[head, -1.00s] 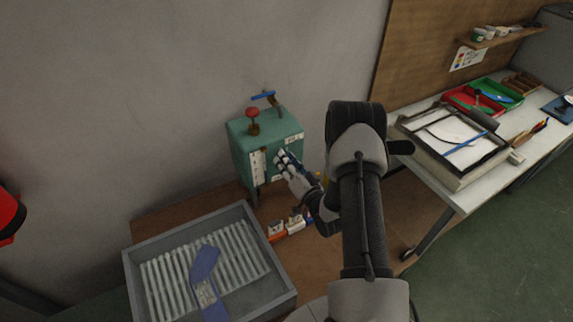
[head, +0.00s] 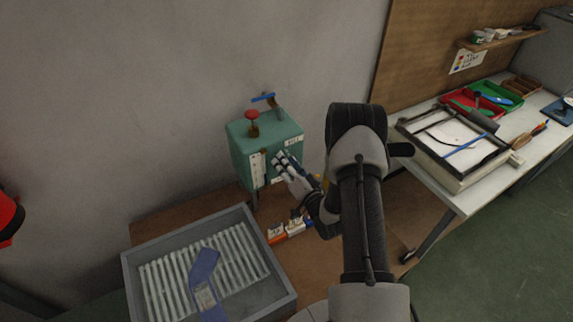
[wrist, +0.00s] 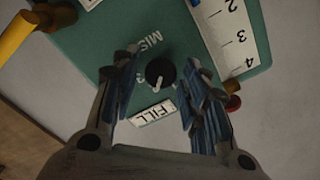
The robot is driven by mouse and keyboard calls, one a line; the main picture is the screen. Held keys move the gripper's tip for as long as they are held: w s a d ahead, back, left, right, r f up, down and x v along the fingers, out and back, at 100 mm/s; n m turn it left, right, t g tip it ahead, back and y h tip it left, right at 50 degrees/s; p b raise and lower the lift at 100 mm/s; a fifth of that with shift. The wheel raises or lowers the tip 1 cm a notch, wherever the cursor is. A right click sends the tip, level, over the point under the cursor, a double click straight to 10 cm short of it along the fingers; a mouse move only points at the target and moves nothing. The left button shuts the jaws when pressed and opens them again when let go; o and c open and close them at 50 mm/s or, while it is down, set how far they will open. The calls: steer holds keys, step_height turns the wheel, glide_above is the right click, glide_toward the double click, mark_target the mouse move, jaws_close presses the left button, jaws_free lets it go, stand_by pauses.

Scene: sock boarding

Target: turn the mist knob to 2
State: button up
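The green box (head: 243,146) stands against the wall in the head view. In the wrist view its face (wrist: 120,25) carries the lettering MIST, upside down, beside a round black knob (wrist: 158,73) with a white pointer line. The line points toward the lower left of the picture. In the head view my gripper (head: 281,158) is at the front of the box and hides the knob.
A red knob (head: 252,115) and blue-handled lever (head: 263,97) are on top. A grey tray (head: 135,262) with a blue sock-like piece (head: 204,270) lies in front. Small boxes (head: 276,236) stand below my gripper.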

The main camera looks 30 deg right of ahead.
steer(key=shift+o, duration=0.2)
steer(key=s, duration=1.2)
steer(key=shift+d, duration=0.2)
